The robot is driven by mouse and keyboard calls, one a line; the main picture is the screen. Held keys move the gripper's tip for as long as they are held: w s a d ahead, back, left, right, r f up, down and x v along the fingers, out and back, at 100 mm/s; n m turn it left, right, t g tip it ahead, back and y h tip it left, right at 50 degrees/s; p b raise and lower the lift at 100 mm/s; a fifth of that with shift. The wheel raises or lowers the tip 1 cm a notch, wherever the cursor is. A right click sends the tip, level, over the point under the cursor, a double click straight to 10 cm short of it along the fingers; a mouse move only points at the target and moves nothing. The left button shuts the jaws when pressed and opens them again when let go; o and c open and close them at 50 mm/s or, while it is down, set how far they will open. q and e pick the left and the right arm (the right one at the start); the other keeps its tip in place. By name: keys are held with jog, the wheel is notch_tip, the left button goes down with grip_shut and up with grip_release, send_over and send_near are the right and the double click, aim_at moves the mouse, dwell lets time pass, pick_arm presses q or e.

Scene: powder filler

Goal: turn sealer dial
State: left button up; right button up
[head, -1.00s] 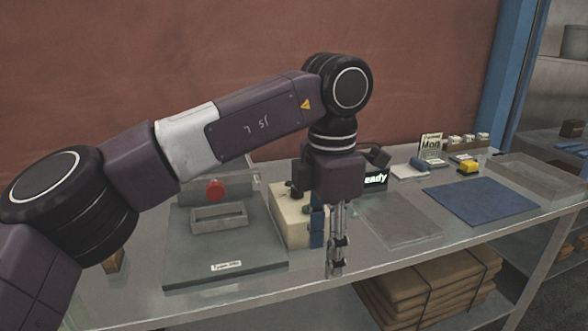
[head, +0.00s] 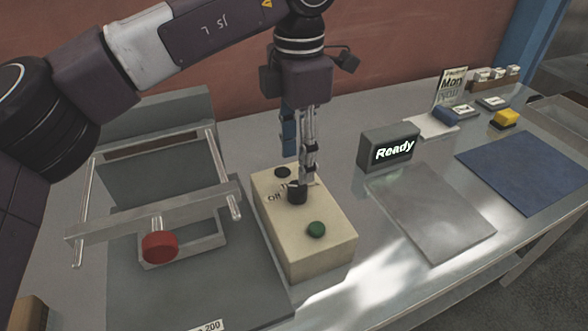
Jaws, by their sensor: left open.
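The sealer's control box (head: 325,255) is cream-coloured and stands on the table. On its top are a black dial (head: 297,192) with printed marks including "Off" beside it, a green button (head: 317,229) and another dark round knob (head: 283,172) farther back. My left gripper (head: 307,178) points down over the box with its fingertips at the black dial. It is open, and part of the dial is hidden behind the fingers. I cannot tell whether the fingers touch it. My right gripper is not in view.
The sealer frame with a red knob (head: 160,247) stands left of the box. A display reading "Ready" (head: 389,147) stands to the right. Beyond are a grey plate (head: 430,212), a blue mat (head: 525,165) and a yellow-topped stamp (head: 506,117). The table's front right is clear.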

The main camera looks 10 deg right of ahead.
aim_at(298, 186)
pick_arm(q)
notch_tip(298, 186, down, 6)
jog(key=shift+s+f+p, duration=0.15)
jog(key=shift+f+p, duration=0.05)
jog(key=shift+p, duration=0.15)
jog(key=c, duration=1.2)
jog(key=shift+o, duration=0.2)
jog(key=shift+m, duration=0.3)
jog(key=m+b, duration=0.1)
jog(key=m, duration=0.3)
jog(key=shift+m, duration=0.4)
jog(key=m, duration=0.6)
jog(key=shift+r, duration=0.1)
jog(key=m, duration=0.6)
jog(key=shift+m, duration=0.3)
jog(key=m+p, duration=0.1)
jog(key=m, duration=0.4)
jog(key=shift+m, duration=0.4)
